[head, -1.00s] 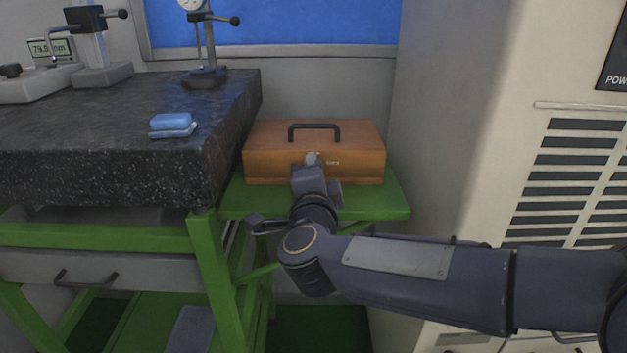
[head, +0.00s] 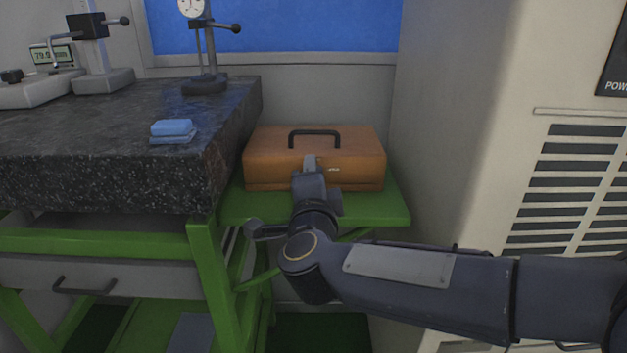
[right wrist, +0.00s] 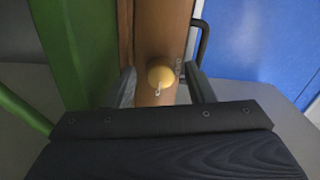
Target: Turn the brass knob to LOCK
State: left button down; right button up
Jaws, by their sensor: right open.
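A brown wooden case (head: 360,160) with a dark handle stands on a green shelf. In the right wrist view, the round brass knob (right wrist: 160,73) sits on the case front (right wrist: 155,35). A small pale pointer on the knob points toward the bottom of that picture. Faint lettering lies beside the knob, too small to read. My right gripper (right wrist: 162,88) is open, with one finger on each side of the knob and gaps visible. In the head view, the right gripper (head: 310,163) is at the case front and hides the knob. My left gripper is not in view.
The green shelf (head: 385,207) carries the case. A pale cabinet (head: 480,120) stands close at right.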

jog(key=s, duration=0.8)
jog(key=shift+w, duration=0.1)
jog(key=s+d+f+n+g+y, duration=0.2)
jog(key=s+d+n+g+y, duration=0.1)
jog(key=d+n+y, duration=0.5)
jog(key=s+d+f+n+g+h, duration=0.2)
jog(key=s+d+f+n+g, duration=0.15)
jog(key=s+d+f, duration=0.4)
jog(key=s+d+f+n+g+h, duration=0.25)
jog(key=s+d+f+g, duration=0.25)
jog(key=s+f, duration=0.5)
notch_tip(320, 180, up, 19)
jog(key=s+p, duration=0.1)
jog(key=p, duration=1.9)
jog(key=shift+s+g, duration=0.2)
jog(key=shift+g, duration=0.25)
jog(key=shift+d, duration=0.1)
